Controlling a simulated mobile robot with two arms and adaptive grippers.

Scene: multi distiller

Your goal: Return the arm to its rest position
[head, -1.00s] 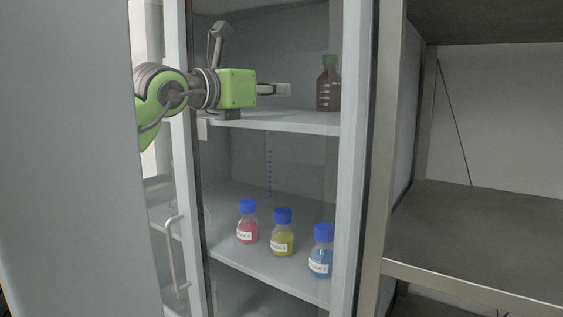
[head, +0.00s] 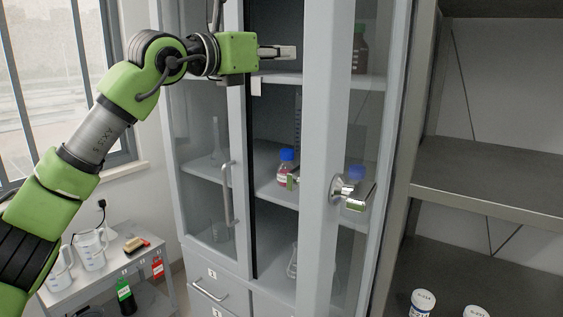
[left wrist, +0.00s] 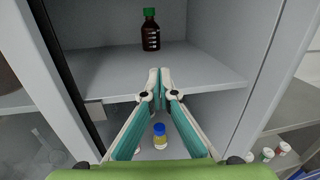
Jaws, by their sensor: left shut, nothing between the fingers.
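My left gripper (head: 280,52) is shut and empty, level with the upper shelf at the opening of a grey cabinet (head: 340,120). The left arm comes up from the lower left. In the left wrist view its shut fingers (left wrist: 157,80) point at the upper shelf. A brown bottle with a green cap (left wrist: 151,32) stands upright there, apart from the fingers. It also shows in the head view (head: 360,50), to the right of the gripper. My right gripper is not in view.
A red bottle with a blue cap (head: 286,158) stands on the middle shelf. A shiny metal fitting (head: 345,188) sticks out in front of the cabinet. A glazed left door with a handle (head: 227,195) is beside the arm. A small table (head: 120,268) stands lower left.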

